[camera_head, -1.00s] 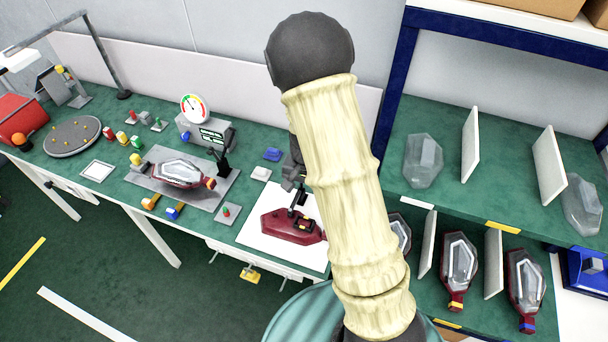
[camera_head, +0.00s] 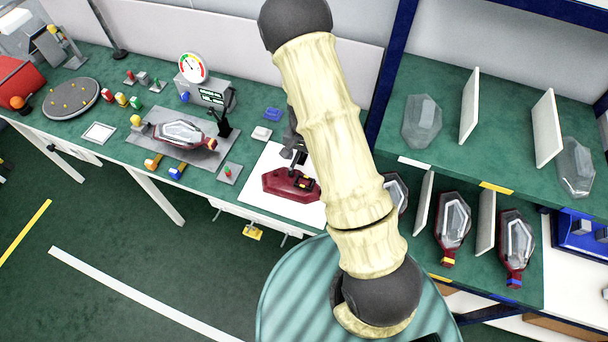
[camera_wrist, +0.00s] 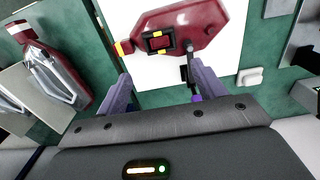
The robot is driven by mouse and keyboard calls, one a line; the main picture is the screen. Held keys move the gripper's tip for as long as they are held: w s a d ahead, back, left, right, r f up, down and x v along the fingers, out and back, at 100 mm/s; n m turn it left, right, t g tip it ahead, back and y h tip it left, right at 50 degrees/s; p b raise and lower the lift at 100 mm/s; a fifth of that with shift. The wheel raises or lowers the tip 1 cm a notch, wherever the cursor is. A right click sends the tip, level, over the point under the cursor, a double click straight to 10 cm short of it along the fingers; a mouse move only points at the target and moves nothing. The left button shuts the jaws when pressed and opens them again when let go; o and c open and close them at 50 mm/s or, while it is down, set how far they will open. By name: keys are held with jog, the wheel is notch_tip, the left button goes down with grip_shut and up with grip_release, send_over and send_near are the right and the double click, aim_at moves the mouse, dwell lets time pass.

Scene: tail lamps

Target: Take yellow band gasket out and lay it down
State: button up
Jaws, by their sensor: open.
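A dark red lamp housing (camera_head: 278,183) lies on a white mat (camera_head: 256,205) on the green bench. It also shows at the top of the wrist view (camera_wrist: 200,33). A dark square gasket with yellow bands (camera_wrist: 158,41) sits on the housing; in the head view it is small (camera_head: 304,184). Whether it is seated in a recess, I cannot tell. My gripper (camera_wrist: 160,72) is open and empty, its two fingers spread on the near side of the gasket, apart from it. In the head view my arm hides part of the gripper and of the mat.
Another lamp (camera_head: 182,135) lies on a grey plate left of the mat. A small plate with a red-and-green part (camera_head: 228,173) and a blue block (camera_head: 272,114) are close by. The shelf rack at right holds several lamps and white dividers (camera_head: 547,128). Bare mat shows around the housing.

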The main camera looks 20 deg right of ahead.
aim_at(304, 182)
notch_tip(304, 182, down, 13)
jog(key=p, duration=0.2)
jog(key=shift+r+p, duration=0.2)
jog(key=shift+p, duration=0.15)
jog(key=c, duration=0.9)
jog(key=shift+o, duration=0.2)
jog(key=shift+r, duration=0.15)
jog(key=shift+r+p, duration=0.85)
jog(key=shift+r, duration=0.55)
jog(key=shift+r+p, duration=0.35)
jog(key=shift+r, duration=0.3)
jog(key=shift+f+b, duration=0.1)
jog(key=shift+b, duration=0.2)
